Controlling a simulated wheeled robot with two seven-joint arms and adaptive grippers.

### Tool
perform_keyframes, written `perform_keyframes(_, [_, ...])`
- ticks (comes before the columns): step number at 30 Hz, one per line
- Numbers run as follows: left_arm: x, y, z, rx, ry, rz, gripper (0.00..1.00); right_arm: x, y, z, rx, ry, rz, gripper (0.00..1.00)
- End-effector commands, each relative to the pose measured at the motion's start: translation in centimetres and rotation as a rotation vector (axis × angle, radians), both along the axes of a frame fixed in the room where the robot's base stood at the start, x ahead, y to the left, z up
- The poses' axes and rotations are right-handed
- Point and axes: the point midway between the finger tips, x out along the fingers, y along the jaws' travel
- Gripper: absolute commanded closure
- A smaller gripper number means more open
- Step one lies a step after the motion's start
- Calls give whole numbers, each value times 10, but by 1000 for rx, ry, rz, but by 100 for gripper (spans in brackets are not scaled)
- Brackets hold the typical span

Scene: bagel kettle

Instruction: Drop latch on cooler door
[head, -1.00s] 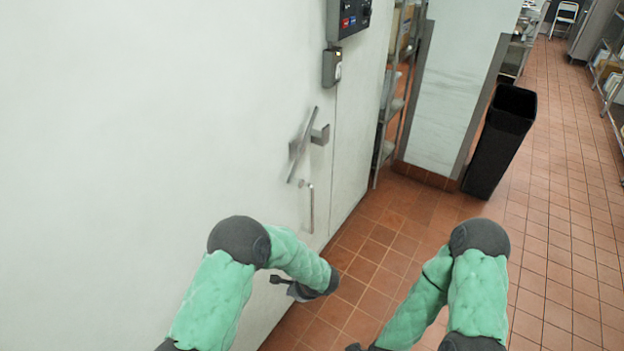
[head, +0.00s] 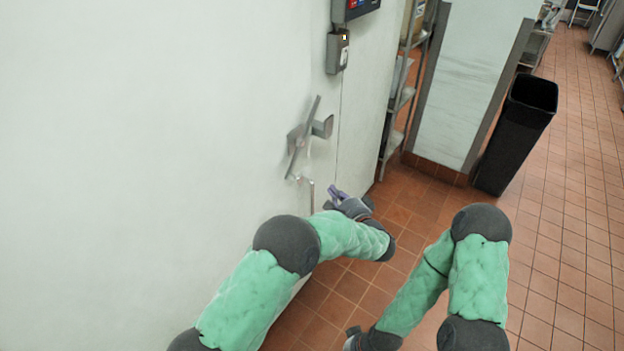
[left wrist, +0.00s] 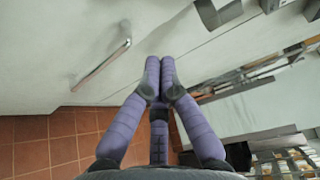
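The cooler door (head: 150,160) is the large white panel on the left in the head view. A slanted metal latch bar (head: 302,140) with a bracket sits near its right edge. A thin metal pull handle (head: 311,195) hangs below the latch, and it shows in the left wrist view (left wrist: 100,68). My left gripper (head: 333,192) is just right of and below the latch, apart from it. In the left wrist view its purple fingertips (left wrist: 160,65) meet with nothing between them. My right gripper (head: 352,338) is low in the head view, mostly hidden by its arm.
A grey box (head: 337,52) and a control panel (head: 352,8) are mounted above the latch. A wire shelf (head: 400,100) and a black bin (head: 515,135) stand to the right. Red tiled floor (head: 560,220) is open at the right.

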Motion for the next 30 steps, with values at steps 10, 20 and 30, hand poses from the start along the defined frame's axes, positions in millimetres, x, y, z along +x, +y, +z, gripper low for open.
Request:
perform_keyframes(10, [31,16,-7,-2,2,4,100,0,0,-9,0,0,0,100])
perform_keyframes(20, [81,39,-13,-2,2,4,100,0,0,-23,0,0,0,100])
perform_keyframes(30, [72,62,-6,1,3,0,100,0,0,-31,0,0,0,100])
